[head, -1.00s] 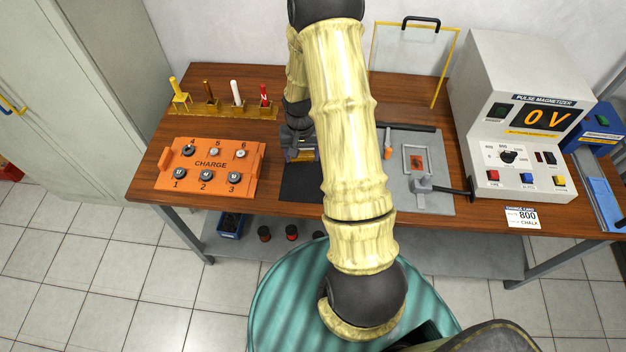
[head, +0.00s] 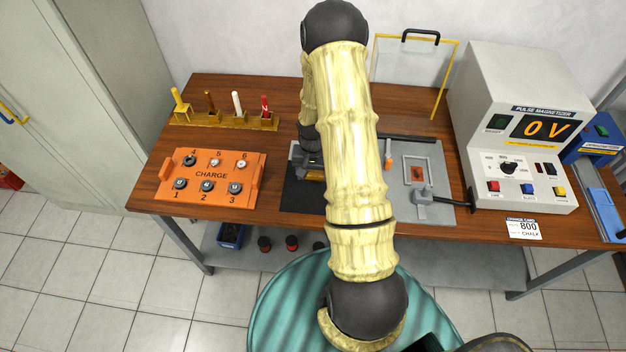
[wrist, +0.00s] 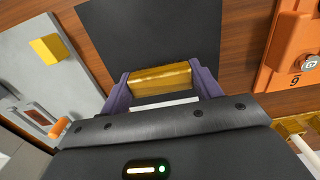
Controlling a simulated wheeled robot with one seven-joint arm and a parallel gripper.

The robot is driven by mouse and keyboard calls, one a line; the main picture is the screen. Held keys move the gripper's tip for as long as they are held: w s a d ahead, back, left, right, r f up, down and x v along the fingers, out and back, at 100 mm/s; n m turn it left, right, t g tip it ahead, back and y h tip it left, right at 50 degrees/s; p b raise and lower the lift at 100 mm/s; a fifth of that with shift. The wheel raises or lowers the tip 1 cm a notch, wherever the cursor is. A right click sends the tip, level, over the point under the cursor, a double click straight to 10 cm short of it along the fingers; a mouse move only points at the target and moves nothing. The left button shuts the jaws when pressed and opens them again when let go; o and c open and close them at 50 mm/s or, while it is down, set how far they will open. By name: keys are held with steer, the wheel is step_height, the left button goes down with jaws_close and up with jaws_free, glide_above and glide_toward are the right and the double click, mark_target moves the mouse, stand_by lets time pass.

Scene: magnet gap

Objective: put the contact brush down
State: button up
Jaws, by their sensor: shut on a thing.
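The contact brush (wrist: 160,78) shows in the wrist view as a brass-coloured block. My gripper (wrist: 162,84) is shut on it, with a purple finger on each side. In the head view my gripper (head: 310,172) is over the black mat (head: 297,197), left of my forearm, and my arm hides part of the mat. The mat also shows beyond the brush in the wrist view (wrist: 150,28). I cannot tell whether the brush touches the mat.
The orange CHARGE tray (head: 215,196) with several round pieces lies left of the mat. A yellow rack (head: 235,122) with upright sticks stands behind it. A grey plate (head: 438,160) with a fixture lies right, then the pulse magnetizer (head: 515,165). The mat's visible front is bare.

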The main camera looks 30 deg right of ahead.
mark_target(313, 188)
steer(key=shift+f+p, duration=0.4)
steer(key=shift+f, duration=1.7)
steer(key=shift+f, duration=0.2)
steer(key=o, duration=0.9)
steer(key=shift+r, duration=0.1)
step_height(313, 188, up, 12)
steer(key=shift+r+b, duration=0.15)
steer(key=shift+b, duration=1.1)
